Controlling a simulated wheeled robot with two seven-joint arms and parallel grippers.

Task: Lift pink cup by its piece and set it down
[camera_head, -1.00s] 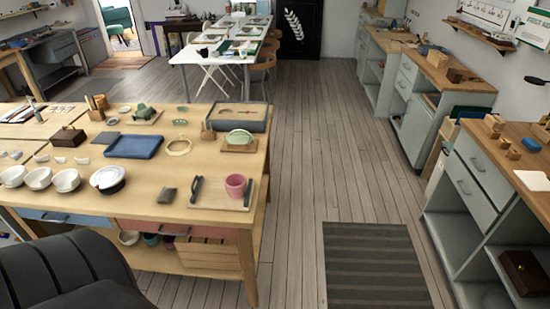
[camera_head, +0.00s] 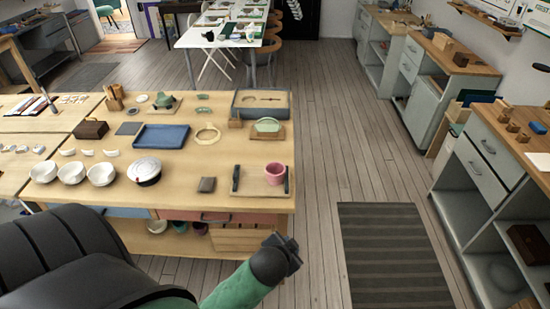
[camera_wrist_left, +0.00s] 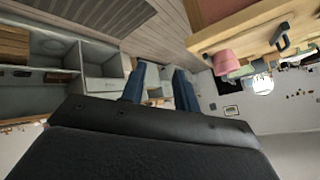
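The pink cup (camera_head: 276,174) stands upright on a light wooden tray (camera_head: 252,183) with dark handles, near the workbench's front right corner. The cup also shows in the left wrist view (camera_wrist_left: 226,62), where the picture is turned over. I cannot make out a separate piece on the cup. My left gripper (camera_head: 284,252) is in front of the bench and nearer to me than the cup, apart from it. In the left wrist view its two blue fingers (camera_wrist_left: 160,76) stand apart with nothing between them. My right gripper is not in view.
The wooden workbench (camera_head: 222,200) holds white bowls (camera_head: 100,174), a blue tray (camera_head: 160,137), a grey block (camera_head: 207,184) and a gold-coloured ring (camera_head: 207,134). Bare floor and a striped mat (camera_head: 385,250) lie to the right. Cabinets (camera_head: 478,165) line the right side.

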